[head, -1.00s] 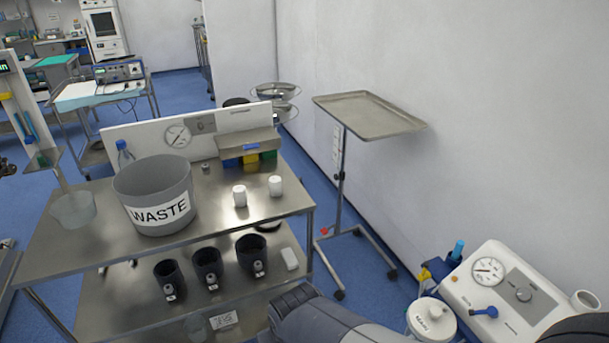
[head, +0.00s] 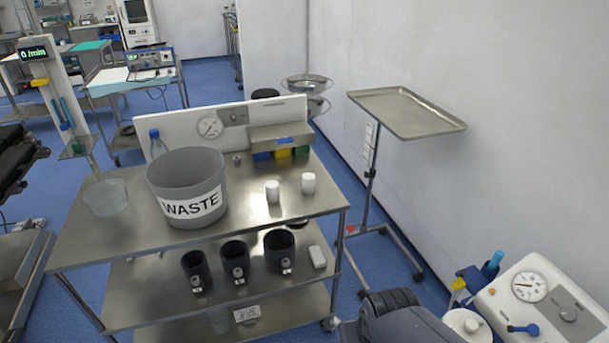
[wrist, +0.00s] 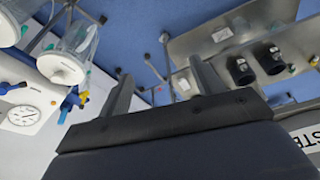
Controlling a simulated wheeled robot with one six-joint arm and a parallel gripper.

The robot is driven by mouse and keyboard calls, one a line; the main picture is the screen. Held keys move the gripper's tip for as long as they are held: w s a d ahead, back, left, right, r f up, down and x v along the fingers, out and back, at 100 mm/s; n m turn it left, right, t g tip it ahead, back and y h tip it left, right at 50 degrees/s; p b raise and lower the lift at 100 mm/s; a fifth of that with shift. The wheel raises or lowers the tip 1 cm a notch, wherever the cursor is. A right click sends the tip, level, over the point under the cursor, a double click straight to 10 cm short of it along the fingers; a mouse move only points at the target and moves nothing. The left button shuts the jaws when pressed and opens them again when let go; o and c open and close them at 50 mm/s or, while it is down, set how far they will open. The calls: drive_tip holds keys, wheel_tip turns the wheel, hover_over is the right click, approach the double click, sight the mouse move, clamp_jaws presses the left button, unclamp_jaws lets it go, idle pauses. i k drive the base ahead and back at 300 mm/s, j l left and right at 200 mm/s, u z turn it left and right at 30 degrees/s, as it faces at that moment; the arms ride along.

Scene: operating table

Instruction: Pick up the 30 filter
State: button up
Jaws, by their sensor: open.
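No label reading 30 can be made out, so I cannot tell which thing is the 30 filter. Two small white cylinders, one on the left (head: 272,191) and one on the right (head: 308,183), stand upright on the top shelf of the steel cart (head: 110,232), right of the waste bin. Their markings are too small to read. In the wrist view my gripper (wrist: 163,80) is open, with nothing between its fingers. It is apart from the cart, whose shelf and black cups show beyond it. The white cylinders are not seen in the wrist view.
A grey WASTE bin (head: 187,190) and a bottle (head: 158,143) stand on the cart. Black cups (head: 234,262) and a white block (head: 317,257) are on its lower shelf. A tray stand (head: 407,112) stands by the wall. A white gauge machine (head: 530,300) is at lower right.

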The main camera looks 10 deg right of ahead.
sight(308, 178)
drive_tip(key=i+j+u, duration=0.1)
drive_tip(key=i, duration=0.45)
drive_tip(key=i+j+u, duration=0.15)
drive_tip(key=i, duration=0.35)
